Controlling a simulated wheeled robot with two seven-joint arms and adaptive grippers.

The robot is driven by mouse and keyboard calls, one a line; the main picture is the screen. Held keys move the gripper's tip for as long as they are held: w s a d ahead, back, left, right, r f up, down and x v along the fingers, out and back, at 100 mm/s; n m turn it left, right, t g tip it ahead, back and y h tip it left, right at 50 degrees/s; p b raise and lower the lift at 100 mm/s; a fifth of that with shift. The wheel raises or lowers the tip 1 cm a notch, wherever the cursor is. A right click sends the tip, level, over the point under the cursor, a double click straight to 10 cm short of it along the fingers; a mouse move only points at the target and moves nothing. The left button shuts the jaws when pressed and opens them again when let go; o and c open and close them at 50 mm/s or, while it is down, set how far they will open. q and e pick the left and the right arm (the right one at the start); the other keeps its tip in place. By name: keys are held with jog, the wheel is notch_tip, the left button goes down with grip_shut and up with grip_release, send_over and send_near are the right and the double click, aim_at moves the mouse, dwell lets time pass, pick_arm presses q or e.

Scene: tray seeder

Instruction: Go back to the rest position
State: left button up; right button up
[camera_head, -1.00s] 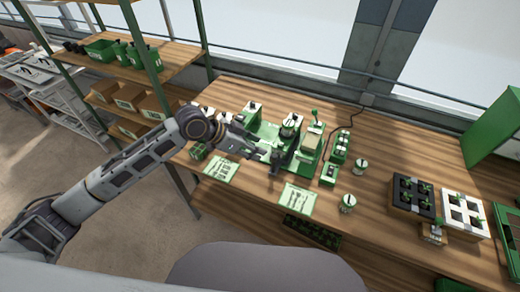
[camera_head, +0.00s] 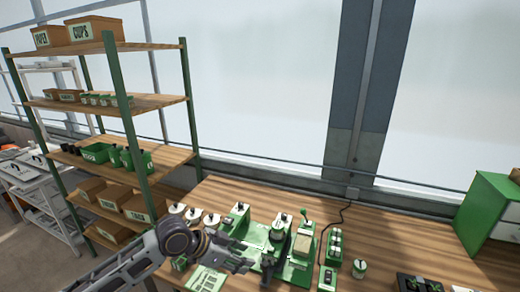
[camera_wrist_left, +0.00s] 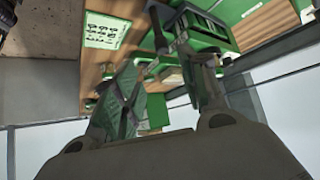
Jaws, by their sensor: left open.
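My left arm comes in from the lower left in the head view. My left gripper (camera_head: 252,262) is over the left part of the wooden bench, close to the green seeder machine (camera_head: 300,247). In the left wrist view, the two fingers of my left gripper (camera_wrist_left: 160,80) stand apart with nothing visible between them. Green machine parts and a white printed card (camera_wrist_left: 107,30) show beyond them. My right gripper is not in view.
A wooden shelf unit (camera_head: 147,102) with green posts, boxes and bins stands at the left. White-topped jars (camera_head: 194,213) stand behind my left gripper. A green cabinet (camera_head: 490,215) is at the right. The bench (camera_head: 400,232) has free room right of the machine.

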pick_arm(q)
jog(key=shift+s+f+n+t+y, duration=0.6)
jog(key=shift+s+f+n, duration=0.7)
jog(key=shift+s+f, duration=1.45)
jog(key=s+a+f+n+g+y, duration=0.1)
jog(key=s+a+f+n+y, duration=0.3)
jog(key=s+a, duration=0.35)
jog(key=s+a+f+n+y, duration=0.35)
jog(key=s+a+f, duration=0.2)
jog(key=a, duration=0.25)
jog(key=s+f+g, duration=0.1)
jog(key=s+f, duration=0.1)
jog(key=f, duration=1.5)
jog(key=s+f+g, duration=0.1)
jog(key=s+f, duration=0.1)
jog(key=f, duration=1.4)
jog(key=s+a+f, duration=0.2)
jog(key=s+f, duration=0.7)
jog(key=s, duration=0.2)
jog(key=s+a+f+g, duration=0.1)
jog(key=s+a+f, duration=0.1)
jog(key=s+f, duration=0.8)
jog(key=shift+s, duration=0.35)
jog(key=shift+a+n+h, duration=0.1)
jog(key=shift+n+h, duration=0.15)
